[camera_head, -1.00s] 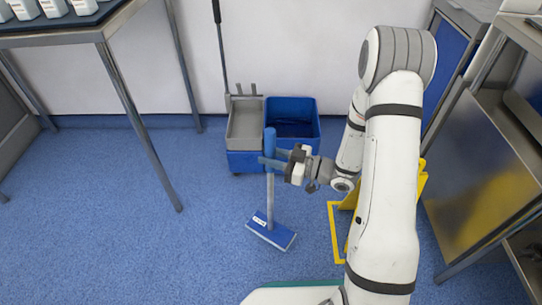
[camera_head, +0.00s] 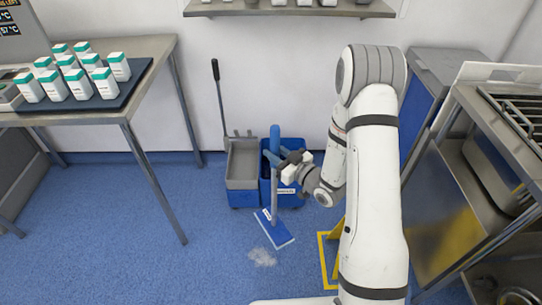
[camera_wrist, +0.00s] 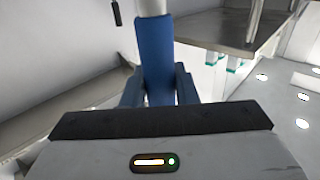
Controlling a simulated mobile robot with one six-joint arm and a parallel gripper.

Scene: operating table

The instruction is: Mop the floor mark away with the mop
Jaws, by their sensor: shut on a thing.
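The mop (camera_head: 274,228) stands nearly upright, with a flat blue head on the floor and a grey pole with a blue grip. My gripper (camera_head: 272,155) is shut on the blue grip of the mop; the wrist view also shows the blue grip (camera_wrist: 155,60) between the fingers. The floor mark (camera_head: 262,257) is a pale, whitish smudge on the blue floor. It lies just in front of the mop head, close to its near left edge. I cannot tell whether the head touches the mark's edge.
A bucket cart with a grey wringer (camera_head: 242,163) and blue bucket stands behind the mop. A yellow frame (camera_head: 323,262) is on the floor to the right. A steel table (camera_head: 150,50) is at left, a steel cart (camera_head: 437,170) at right. Floor at front left is clear.

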